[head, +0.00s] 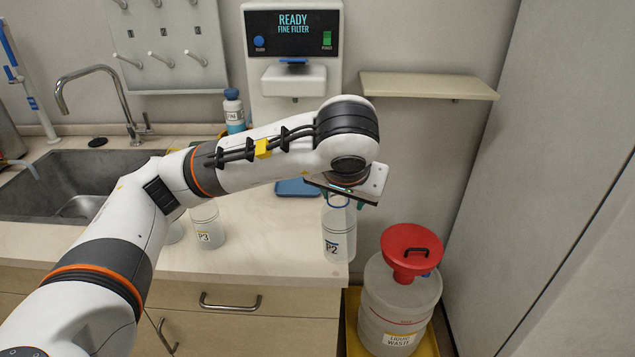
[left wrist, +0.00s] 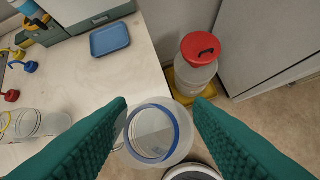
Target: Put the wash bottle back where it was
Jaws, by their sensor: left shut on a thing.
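A clear bottle labelled P2 (head: 338,240), with a blue ring at its open top, is between the fingers of my left gripper (head: 345,196). In the left wrist view the round top of this P2 bottle (left wrist: 157,135) sits between the green fingertips of the left gripper (left wrist: 160,104), which is shut on it. It appears upright at the right front corner of the counter; I cannot tell whether its base touches the counter. A similar clear bottle labelled P3 (head: 208,228) stands to the left, partly behind my arm. My right gripper is not in view.
A liquid waste jug (head: 400,300) with a red funnel (head: 410,250) stands in a yellow tray below, right of the counter. A blue tray (left wrist: 110,39) lies on the counter (head: 270,245). The instrument (head: 295,60) reads READY. A wall shelf (head: 428,86) is empty. The sink (head: 60,190) is left.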

